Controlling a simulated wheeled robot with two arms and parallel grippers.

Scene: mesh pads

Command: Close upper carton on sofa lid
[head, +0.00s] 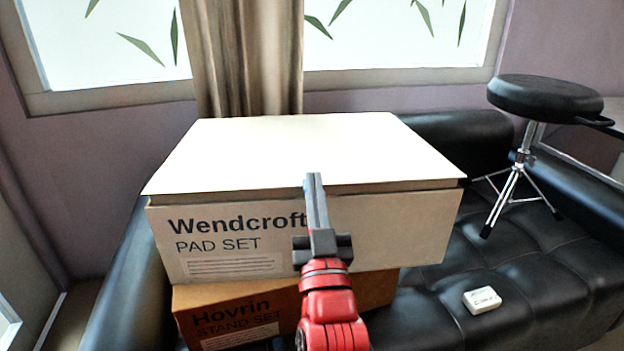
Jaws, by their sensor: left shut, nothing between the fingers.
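The upper carton (395,228) is pale, with "Wendcroft PAD SET" printed on its front. It sits on a brown "Hovrin STAND SET" carton (370,291) on the black sofa. Its white lid (290,150) lies nearly flat over the top, with a narrow dark gap under the front edge. My left gripper (314,180) is shut and empty, pointing up in front of the carton, with its tips near the lid's front edge. I cannot tell whether the tips touch the lid. The gripper hides part of the carton's front. My right gripper is not in view.
The black sofa (540,255) extends to the right, with clear seat around a small white box (482,300). A round black stool (545,97) on metal legs stands at the right. A curtain (245,55) and windows are behind the cartons.

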